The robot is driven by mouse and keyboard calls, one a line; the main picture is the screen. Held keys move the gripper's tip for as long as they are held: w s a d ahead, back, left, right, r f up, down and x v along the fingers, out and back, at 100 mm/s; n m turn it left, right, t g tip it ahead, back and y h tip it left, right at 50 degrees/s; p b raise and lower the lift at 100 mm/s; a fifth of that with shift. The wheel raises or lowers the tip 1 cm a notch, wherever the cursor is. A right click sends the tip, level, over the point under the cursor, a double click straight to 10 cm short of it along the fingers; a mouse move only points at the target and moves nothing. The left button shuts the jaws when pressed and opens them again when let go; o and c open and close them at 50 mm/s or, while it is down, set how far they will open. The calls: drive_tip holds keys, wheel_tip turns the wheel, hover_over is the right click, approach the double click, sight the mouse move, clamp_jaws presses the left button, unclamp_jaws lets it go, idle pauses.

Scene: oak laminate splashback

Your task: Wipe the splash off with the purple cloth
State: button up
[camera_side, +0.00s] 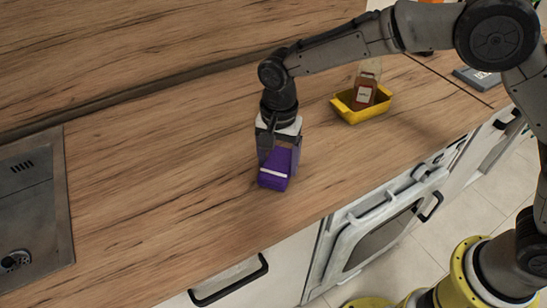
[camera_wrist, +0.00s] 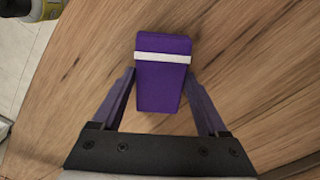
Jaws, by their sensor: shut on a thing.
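The purple cloth (camera_side: 274,171) is a folded block with a white stripe, at the middle of the wooden counter in the side view. My gripper (camera_side: 278,155) points down and is shut on it. In the wrist view the cloth (camera_wrist: 163,82) sits between the two fingers of my gripper (camera_wrist: 163,95). The cloth appears to be at or just above the counter surface; I cannot tell if it touches. No splash is clearly visible in either view; it may be hidden by the cloth or my arm.
A yellow tray (camera_side: 345,113) holding a bottle (camera_side: 366,88) with a white label stands behind and right of the cloth. A metal sink (camera_side: 35,200) is at the left. A grey flat object (camera_side: 478,78) lies at the far right. The counter (camera_side: 160,190) between sink and cloth is clear.

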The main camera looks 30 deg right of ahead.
drive_tip(key=shift+s+d+f, duration=0.1)
drive_tip(key=shift+s, duration=0.05)
drive_tip(key=shift+s+d, duration=0.5)
drive_tip(key=shift+s, duration=0.05)
drive_tip(key=shift+w+a+f, duration=0.1)
drive_tip(key=shift+w+a, duration=1.35)
drive_tip(key=shift+w, duration=0.25)
drive_tip(key=shift+w+a, duration=0.4)
drive_tip(key=shift+w, duration=0.05)
drive_tip(key=shift+s+d+r, duration=0.25)
drive_tip(key=shift+s+d, duration=0.6)
drive_tip(key=shift+s, duration=0.1)
drive_tip(key=shift+s+d, duration=0.4)
drive_tip(key=shift+s, duration=0.1)
drive_tip(key=shift+f, duration=0.1)
drive_tip(key=shift+s+d+f, duration=0.1)
drive_tip(key=shift+s+d, duration=0.5)
drive_tip(key=shift+s, duration=0.1)
drive_tip(key=shift+w+a, duration=0.95)
drive_tip(key=shift+w, duration=0.15)
